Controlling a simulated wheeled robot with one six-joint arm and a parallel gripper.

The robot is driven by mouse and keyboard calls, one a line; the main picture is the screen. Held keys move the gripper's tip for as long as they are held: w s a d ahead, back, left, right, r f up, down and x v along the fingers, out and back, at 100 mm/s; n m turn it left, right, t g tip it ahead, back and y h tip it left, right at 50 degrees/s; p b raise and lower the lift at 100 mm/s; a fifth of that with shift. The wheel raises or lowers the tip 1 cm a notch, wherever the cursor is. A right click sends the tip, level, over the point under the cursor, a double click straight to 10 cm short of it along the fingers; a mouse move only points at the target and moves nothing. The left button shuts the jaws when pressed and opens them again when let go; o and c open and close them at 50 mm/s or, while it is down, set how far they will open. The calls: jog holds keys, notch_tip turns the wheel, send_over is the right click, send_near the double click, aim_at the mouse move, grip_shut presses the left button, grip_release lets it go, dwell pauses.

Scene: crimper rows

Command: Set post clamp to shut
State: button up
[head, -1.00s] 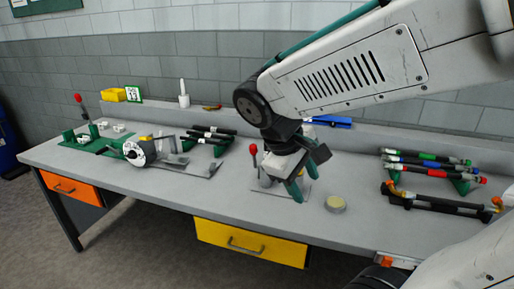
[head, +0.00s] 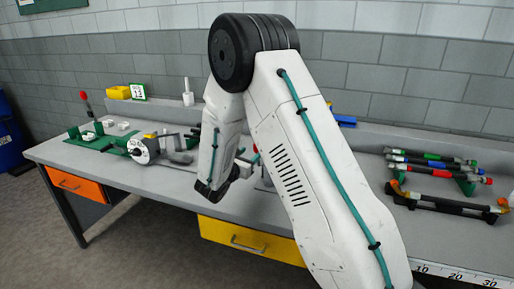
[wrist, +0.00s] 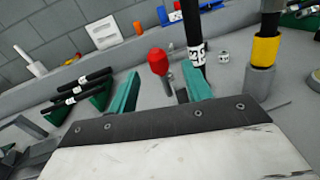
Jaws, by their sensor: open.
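A red-knobbed lever (wrist: 157,62), which looks like the post clamp's handle, stands up from the bench in the wrist view. Its knob appears between and beyond the two teal fingers of my gripper (wrist: 160,90). The fingers are apart with nothing held. A black post with a white number label (wrist: 193,42) stands just right of the lever, behind the right finger. The clamp's base is mostly hidden by my gripper, so I cannot tell its state for sure. In the head view my arm covers the clamp, and only a bit of my gripper (head: 248,158) shows.
A post with a yellow band (wrist: 266,50) stands in a grey socket at right. Black labelled rods (wrist: 75,95) lie on a green rack at left. Another red-knobbed lever (head: 84,96) stands at the bench's far left. Coloured rods (head: 430,160) lie on a rack at right.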

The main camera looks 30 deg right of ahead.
aim_at(255, 148)
jog(key=shift+w+d+f, duration=0.15)
jog(key=shift+w+f, duration=0.05)
jog(key=shift+w, duration=0.1)
jog(key=x, duration=0.7)
jog(key=shift+w+d, duration=0.1)
